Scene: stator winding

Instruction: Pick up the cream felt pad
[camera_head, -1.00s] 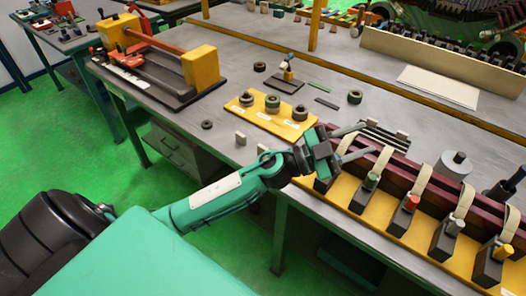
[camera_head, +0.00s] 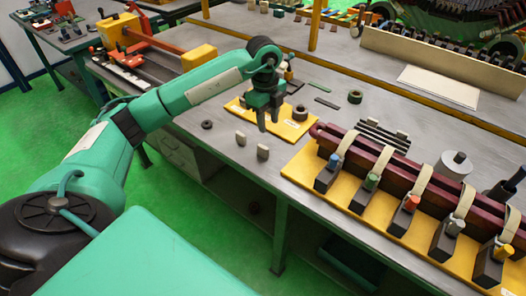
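Small cream-grey upright pieces, which may be felt pads, stand on the grey bench. One (camera_head: 240,138) is left of and below my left gripper (camera_head: 269,127), and another (camera_head: 263,152) is just below it in the picture. I cannot tell for sure which thing is the cream felt pad. My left gripper points down in front of the yellow tray (camera_head: 302,137), with a gap between its fingers and nothing seen in it. It hides part of the tray. My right gripper is not in view.
A dark ring (camera_head: 301,113) shows on the tray. A yellow-based rack (camera_head: 340,203) with dark red bars, cream straps and dark blocks fills the front right. A dark ring (camera_head: 207,124) lies at the left. A pale sheet (camera_head: 440,88) lies at the back.

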